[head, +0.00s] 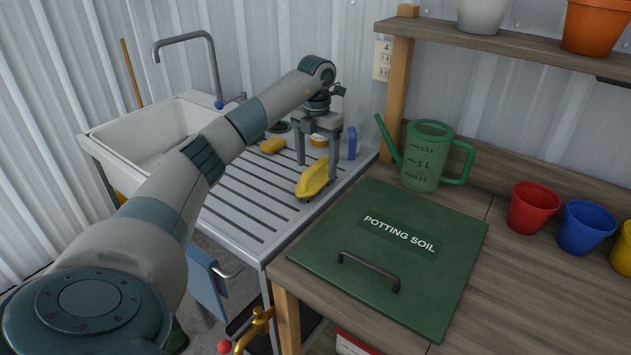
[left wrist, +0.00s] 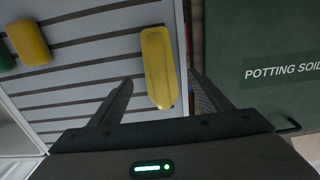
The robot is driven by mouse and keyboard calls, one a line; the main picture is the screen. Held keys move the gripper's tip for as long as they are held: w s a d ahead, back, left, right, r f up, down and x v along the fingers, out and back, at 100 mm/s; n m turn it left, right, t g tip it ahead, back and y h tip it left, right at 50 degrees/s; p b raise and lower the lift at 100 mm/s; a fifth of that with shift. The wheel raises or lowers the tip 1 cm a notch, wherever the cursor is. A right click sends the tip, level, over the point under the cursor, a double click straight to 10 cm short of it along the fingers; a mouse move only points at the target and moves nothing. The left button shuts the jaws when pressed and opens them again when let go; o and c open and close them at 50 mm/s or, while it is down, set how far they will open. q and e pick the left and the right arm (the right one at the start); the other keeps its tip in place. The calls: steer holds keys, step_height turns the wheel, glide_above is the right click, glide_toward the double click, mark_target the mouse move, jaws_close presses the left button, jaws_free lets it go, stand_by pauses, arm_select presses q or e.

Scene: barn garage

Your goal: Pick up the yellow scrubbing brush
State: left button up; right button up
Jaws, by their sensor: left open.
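The yellow scrubbing brush (head: 312,179) lies on the ribbed metal drainboard (head: 243,203), near its right edge beside the green board. It also shows in the left wrist view (left wrist: 158,62), with its near end between my open fingers. My left gripper (head: 318,170) points down over the brush, with one finger on each side of it in the head view. In the left wrist view the left gripper (left wrist: 160,92) is open and holds nothing. Whether the fingers touch the brush cannot be told. My right gripper is not in view.
A yellow sponge (head: 272,145) and several small items lie farther back on the drainboard by the white sink (head: 150,140). A green potting soil lid (head: 385,255) and a green watering can (head: 424,160) are on the wooden bench to the right. Coloured pots (head: 532,208) stand beyond.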

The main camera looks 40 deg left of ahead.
mark_target(316, 178)
arm_select(q)
steer(key=shift+f, duration=0.25)
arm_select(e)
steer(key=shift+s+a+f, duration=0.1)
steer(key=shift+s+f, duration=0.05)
arm_select(q)
steer(key=shift+f, duration=0.1)
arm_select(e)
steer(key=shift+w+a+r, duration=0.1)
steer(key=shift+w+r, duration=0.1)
arm_select(q)
steer(key=shift+s+f+p, duration=0.1)
steer(key=shift+f+p, duration=0.25)
steer(key=shift+f, duration=0.2)
step_height(316, 178, down, 3)
steer(key=shift+s+r+p, duration=0.1)
steer(key=shift+p, duration=0.35)
steer(key=shift+f, duration=0.55)
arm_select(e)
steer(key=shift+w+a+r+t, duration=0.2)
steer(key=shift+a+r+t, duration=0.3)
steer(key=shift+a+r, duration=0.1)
